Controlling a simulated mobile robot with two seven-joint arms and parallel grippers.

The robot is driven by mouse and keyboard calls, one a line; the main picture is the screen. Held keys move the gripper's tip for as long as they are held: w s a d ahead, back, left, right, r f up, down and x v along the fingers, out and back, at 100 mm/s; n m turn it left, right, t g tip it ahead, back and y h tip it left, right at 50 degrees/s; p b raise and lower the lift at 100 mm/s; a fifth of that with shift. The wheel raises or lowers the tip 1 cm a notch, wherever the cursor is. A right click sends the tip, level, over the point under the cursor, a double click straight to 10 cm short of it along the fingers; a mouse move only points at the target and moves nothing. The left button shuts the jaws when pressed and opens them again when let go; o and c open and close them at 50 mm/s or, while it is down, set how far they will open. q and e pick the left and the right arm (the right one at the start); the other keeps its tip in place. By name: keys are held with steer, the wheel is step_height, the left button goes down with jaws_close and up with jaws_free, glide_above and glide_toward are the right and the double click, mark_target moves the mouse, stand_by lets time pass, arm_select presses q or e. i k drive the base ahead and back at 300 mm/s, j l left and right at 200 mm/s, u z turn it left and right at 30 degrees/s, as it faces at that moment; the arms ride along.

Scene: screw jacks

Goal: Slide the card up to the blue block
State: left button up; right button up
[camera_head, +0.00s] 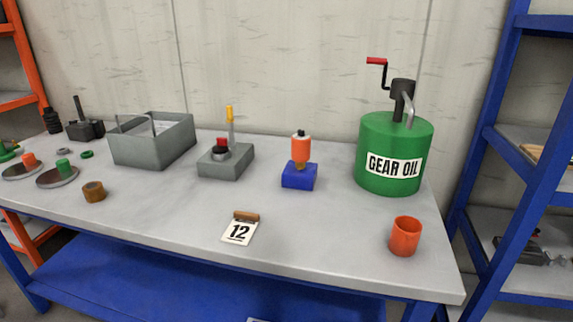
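The card (238,234) is white with a black 12 on it. It lies near the front of the grey workbench, with a small brown piece (246,216) at its far edge. The blue block (299,181) sits farther back and to the right, apart from the card. An orange and brass item (301,150) stands upright on the block. Neither of my grippers is in view.
An orange cup (404,236) stands at the front right, and a green gear oil drum (390,152) behind it. A grey block with a lever (227,161) and a grey bin (153,140) stand at the back. The bench (330,222) is clear between card and blue block.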

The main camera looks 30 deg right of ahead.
mark_target(241, 230)
steer(key=i+j+z, duration=0.15)
steer(key=z, duration=0.2)
steer(key=i+j+z, duration=0.1)
steer(key=z, duration=0.3)
steer(key=j+z, duration=0.35)
steer(key=i+j+z, duration=0.15)
steer(key=j, duration=0.25)
steer(key=i+j+z, duration=0.15)
steer(key=j, duration=0.25)
steer(key=i+j, duration=0.1)
steer(key=j, duration=0.6)
steer(key=i+j+z, duration=0.1)
steer(key=j, duration=0.6)
